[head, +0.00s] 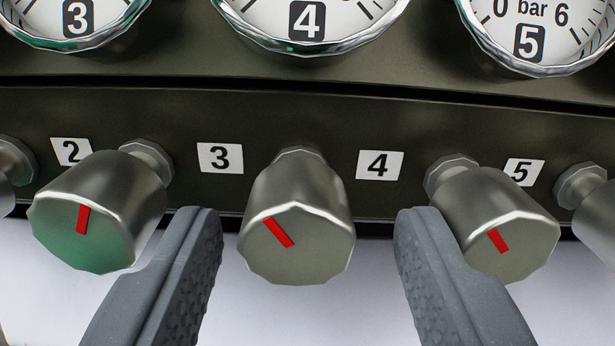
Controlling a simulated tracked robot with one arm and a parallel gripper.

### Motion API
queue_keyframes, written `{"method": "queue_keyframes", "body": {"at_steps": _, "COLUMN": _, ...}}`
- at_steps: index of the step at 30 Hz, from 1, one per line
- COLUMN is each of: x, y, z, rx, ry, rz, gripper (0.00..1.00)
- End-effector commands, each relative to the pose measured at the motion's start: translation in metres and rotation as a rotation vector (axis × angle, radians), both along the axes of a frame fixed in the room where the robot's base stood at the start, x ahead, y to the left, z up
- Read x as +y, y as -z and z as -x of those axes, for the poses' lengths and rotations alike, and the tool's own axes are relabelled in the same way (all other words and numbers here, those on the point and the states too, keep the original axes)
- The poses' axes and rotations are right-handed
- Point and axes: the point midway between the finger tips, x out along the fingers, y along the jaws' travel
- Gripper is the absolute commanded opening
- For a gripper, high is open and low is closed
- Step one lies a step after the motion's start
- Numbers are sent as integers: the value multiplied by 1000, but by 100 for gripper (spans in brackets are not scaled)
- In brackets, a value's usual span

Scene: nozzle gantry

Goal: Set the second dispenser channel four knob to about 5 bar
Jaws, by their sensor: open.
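A metal faceted knob (297,225) sits in the middle, between the label plates 3 (220,158) and 4 (380,165). Its red mark (278,232) leans to the upper left. The gauge marked 4 (307,20) is above it; its needle and most of its dial are cut off. My gripper (308,235) is open, one grey finger on each side of this knob, with visible gaps. Another knob (508,225), between plates 4 and 5 (523,172), has a red mark leaning upper left. I cannot tell for certain which knob plate 4 belongs to.
A knob (100,212) stands left of my left finger, near plate 2 (70,151), its red mark nearly upright. My right finger is close to the right-hand knob and overlaps it in view. Gauges 3 (77,17) and 5 (528,42) flank above. Further knobs are cut off at both edges.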

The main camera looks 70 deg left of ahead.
Motion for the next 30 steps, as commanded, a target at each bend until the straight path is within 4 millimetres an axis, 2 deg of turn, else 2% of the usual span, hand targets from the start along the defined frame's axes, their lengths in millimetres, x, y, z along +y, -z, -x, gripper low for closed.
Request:
{"method": "queue_keyframes", "body": {"at_steps": 4, "x": 7, "y": 0, "z": -2, "rx": 0, "ry": -1, "rz": 0, "gripper": 48}}
{"method": "queue_keyframes", "body": {"at_steps": 12, "x": 8, "y": 0, "z": -3, "rx": 1, "ry": 0, "rz": 0, "gripper": 48}}
{"method": "queue_keyframes", "body": {"at_steps": 14, "x": 8, "y": 0, "z": -3, "rx": 0, "ry": -1, "rz": 0, "gripper": 34}}
{"method": "queue_keyframes", "body": {"at_steps": 17, "x": 8, "y": 0, "z": -3, "rx": 0, "ry": 0, "rz": -1, "gripper": 6}}
{"method": "queue_keyframes", "body": {"at_steps": 18, "x": 8, "y": -1, "z": -3, "rx": 0, "ry": 1, "rz": -1, "gripper": 4}}
{"method": "queue_keyframes", "body": {"at_steps": 20, "x": 7, "y": -1, "z": -3, "rx": 0, "ry": 2, "rz": -1, "gripper": 4}}
{"method": "queue_keyframes", "body": {"at_steps": 21, "x": 17, "y": -1, "z": -3, "rx": -1, "ry": 0, "rz": -1, "gripper": 4}}
{"method": "queue_keyframes", "body": {"at_steps": 30, "x": 7, "y": -2, "z": -4, "rx": 47, "ry": 4, "rz": -18, "gripper": 4}}
